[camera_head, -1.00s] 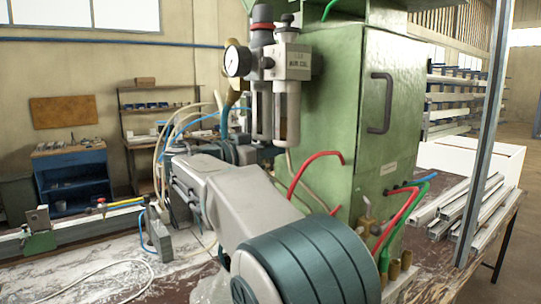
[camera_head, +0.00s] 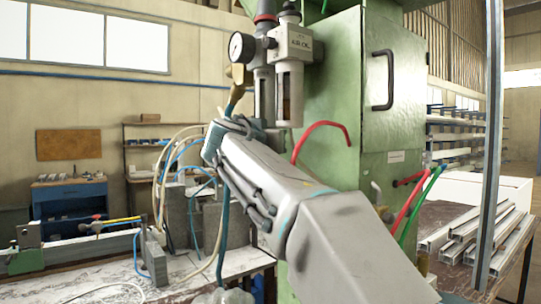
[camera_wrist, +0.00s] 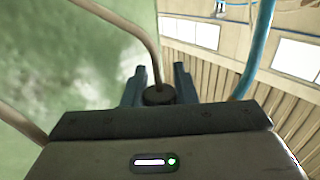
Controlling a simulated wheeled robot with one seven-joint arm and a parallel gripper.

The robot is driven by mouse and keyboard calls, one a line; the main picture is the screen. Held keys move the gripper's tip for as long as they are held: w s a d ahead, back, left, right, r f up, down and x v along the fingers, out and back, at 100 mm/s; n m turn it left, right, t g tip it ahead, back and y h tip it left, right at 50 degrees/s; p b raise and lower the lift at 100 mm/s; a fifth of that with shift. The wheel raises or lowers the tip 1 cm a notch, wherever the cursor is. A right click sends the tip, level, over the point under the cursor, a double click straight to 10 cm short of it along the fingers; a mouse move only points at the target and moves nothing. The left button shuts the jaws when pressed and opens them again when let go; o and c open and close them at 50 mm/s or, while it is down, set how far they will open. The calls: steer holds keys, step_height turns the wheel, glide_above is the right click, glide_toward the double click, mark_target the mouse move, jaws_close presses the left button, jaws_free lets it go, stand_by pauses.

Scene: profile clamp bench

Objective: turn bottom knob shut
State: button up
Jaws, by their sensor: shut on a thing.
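My gripper (camera_wrist: 158,82) has its two dark fingers on either side of a small dark round knob (camera_wrist: 158,97) in the wrist view, shut on it. A thin brownish hose passes close to the knob there. In the head view my gripper is at the lower end of the air filter unit (camera_head: 289,95), and my wrist hides the knob and fingertips. The unit has two cylinders, a round white pressure gauge (camera_head: 242,46) and a brass fitting (camera_head: 238,75) at its left. How far the knob is turned cannot be told.
The green cabinet (camera_head: 340,100) with a black handle (camera_head: 382,80) stands close at the right. A red hose (camera_head: 322,126) and several loose hoses hang near my arm. Grey blocks (camera_head: 178,215) stand on the bench at left; metal profiles (camera_head: 478,238) lie at right.

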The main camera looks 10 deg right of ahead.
steer(key=shift+a+n+t+y+b, duration=0.1)
steer(key=shift+n+t+y+b, duration=0.3)
steer(key=shift+n+y, duration=0.25)
steer(key=shift+y, duration=0.35)
steer(key=o, duration=1)
steer(key=shift+a, duration=0.1)
steer(key=b+v, duration=0.3)
steer(key=v, duration=1)
steer(key=shift+s+b, duration=0.35)
steer(key=shift+f, duration=0.1)
